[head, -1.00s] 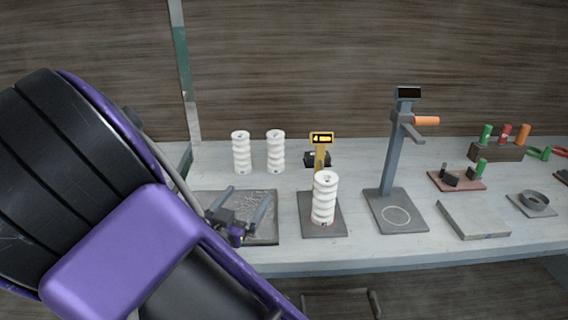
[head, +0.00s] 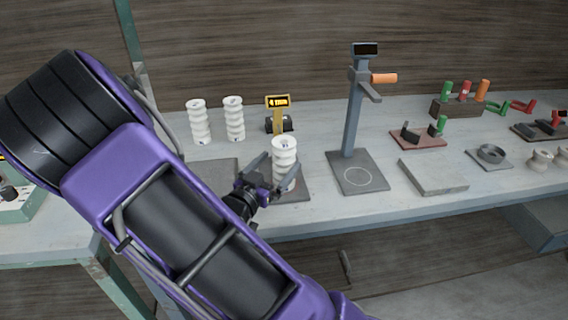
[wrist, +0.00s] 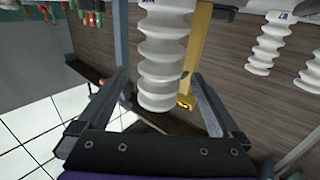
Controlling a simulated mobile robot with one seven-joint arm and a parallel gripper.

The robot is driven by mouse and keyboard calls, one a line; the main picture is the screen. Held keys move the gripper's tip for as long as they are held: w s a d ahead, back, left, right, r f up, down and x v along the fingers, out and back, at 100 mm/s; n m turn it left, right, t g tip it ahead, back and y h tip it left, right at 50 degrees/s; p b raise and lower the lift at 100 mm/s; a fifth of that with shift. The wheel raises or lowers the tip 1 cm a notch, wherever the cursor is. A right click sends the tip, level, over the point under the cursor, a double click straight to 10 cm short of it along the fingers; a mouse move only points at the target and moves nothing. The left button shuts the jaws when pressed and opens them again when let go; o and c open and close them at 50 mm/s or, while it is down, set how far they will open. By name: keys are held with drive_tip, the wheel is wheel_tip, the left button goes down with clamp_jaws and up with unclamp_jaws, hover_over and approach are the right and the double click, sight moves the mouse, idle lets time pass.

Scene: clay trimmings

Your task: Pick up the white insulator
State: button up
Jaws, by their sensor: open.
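My gripper (head: 273,177) is open at the insulator's lower half, one finger on each side. In the wrist view my gripper (wrist: 158,82) shows gaps between the fingers and the insulator. Two more white insulators (head: 198,121) (head: 234,118) stand at the back left; they show at the upper right of the wrist view (wrist: 267,44).
A tall grey stand (head: 354,120) with an orange handle stands right of the insulator. A grey slab (head: 432,176), a ring on a plate (head: 490,155) and coloured-handled tools (head: 457,107) lie further right. A dark mat (head: 212,176) lies left, partly behind my arm.

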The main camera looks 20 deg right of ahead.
drive_tip(key=shift+b+x, duration=0.3)
drive_tip(key=shift+x, duration=3.05)
clamp_jaws()
